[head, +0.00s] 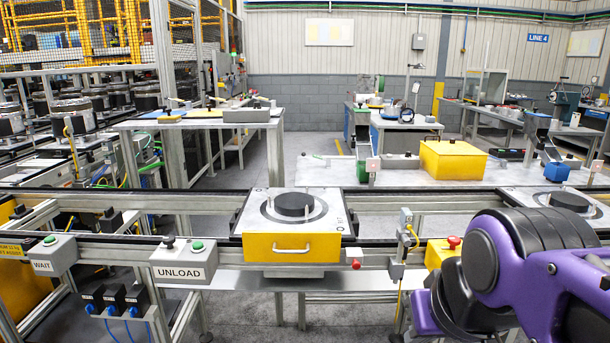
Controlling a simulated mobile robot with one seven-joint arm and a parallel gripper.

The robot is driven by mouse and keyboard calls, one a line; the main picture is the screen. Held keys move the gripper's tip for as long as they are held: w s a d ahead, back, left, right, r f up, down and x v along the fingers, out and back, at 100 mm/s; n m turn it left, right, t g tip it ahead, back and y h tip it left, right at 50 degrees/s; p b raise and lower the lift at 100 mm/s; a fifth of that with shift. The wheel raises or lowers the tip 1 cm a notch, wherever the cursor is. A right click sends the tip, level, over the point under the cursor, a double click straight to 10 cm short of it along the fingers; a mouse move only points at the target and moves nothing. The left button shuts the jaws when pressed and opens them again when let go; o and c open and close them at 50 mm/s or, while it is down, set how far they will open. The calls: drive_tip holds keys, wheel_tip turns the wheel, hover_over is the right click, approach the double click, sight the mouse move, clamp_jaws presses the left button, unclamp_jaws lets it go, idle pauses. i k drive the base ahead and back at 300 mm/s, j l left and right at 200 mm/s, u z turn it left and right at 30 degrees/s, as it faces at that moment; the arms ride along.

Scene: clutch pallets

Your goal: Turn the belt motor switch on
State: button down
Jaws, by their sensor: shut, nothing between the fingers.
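No control in view carries a readable belt motor label, so I cannot tell which one is the belt motor switch. Three small black switch boxes with blue fittings (115,299) hang under the conveyor's front rail at the lower left. A grey UNLOAD box (184,265) on the front rail has a black knob and a green button on top. A grey WAIT box (50,256) is at the far left. A yellow box with a red mushroom button (443,252) sits beside my purple arm at the right. My gripper is not in view.
The conveyor rail (385,243) runs across the front. A pallet with a yellow front and white handle (280,247) carries a black disc (294,204). A thin post with a grey sensor box (405,218) stands near my arm. Tables and a yellow bin (452,160) are behind.

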sight(454, 241)
drive_tip(key=z, duration=0.75)
drive_tip(key=i+l, duration=0.25)
drive_tip(key=i+l+u, duration=0.15)
drive_tip(key=l, duration=0.3)
drive_tip(key=i, duration=0.1)
